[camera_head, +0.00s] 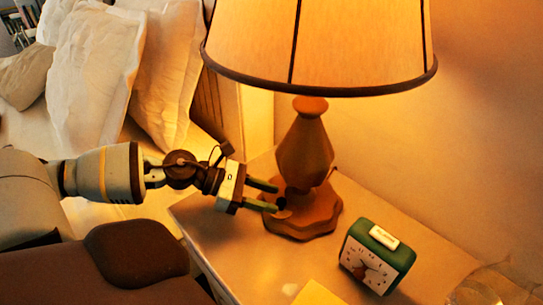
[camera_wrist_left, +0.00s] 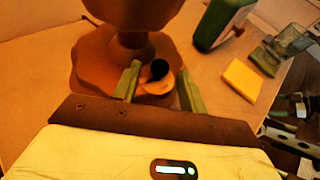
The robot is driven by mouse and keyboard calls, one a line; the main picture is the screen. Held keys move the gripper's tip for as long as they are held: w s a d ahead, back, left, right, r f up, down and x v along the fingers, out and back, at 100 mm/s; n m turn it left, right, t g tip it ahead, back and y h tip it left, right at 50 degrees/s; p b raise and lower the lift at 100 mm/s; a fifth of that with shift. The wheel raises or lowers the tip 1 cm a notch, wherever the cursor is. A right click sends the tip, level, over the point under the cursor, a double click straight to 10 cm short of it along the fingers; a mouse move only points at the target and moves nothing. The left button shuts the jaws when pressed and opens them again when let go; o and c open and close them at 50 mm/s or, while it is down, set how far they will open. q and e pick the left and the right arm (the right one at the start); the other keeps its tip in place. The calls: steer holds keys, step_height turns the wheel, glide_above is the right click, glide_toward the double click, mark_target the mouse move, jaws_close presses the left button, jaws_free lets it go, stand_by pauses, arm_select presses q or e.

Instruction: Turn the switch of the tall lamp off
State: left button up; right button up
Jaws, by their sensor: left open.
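The tall lamp (camera_head: 305,150) stands lit on the bedside table, with a faceted brown body, a wide scalloped base and a glowing shade (camera_head: 330,45). Its switch (camera_head: 283,213) is a small part low on the base, partly covered by my gripper in the head view. In the left wrist view the switch (camera_wrist_left: 158,71) shows as a dark knob on an orange round mount. My left gripper (camera_head: 277,197) is open at the lamp base, its two green fingers on either side of the switch; contact cannot be told.
A green clock (camera_head: 375,257) stands on the bedside table (camera_head: 215,235) near the lamp. A yellow note (camera_head: 316,293) lies closer to me. A clear glass object (camera_head: 490,287) is at the lower right. The bed with pillows (camera_head: 95,75) is on the left.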

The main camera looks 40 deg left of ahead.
arm_select(q)
steer(key=shift+w+d+f, duration=0.25)
steer(key=shift+w+d, duration=0.15)
steer(key=shift+d, duration=0.05)
steer(key=shift+c, duration=0.2)
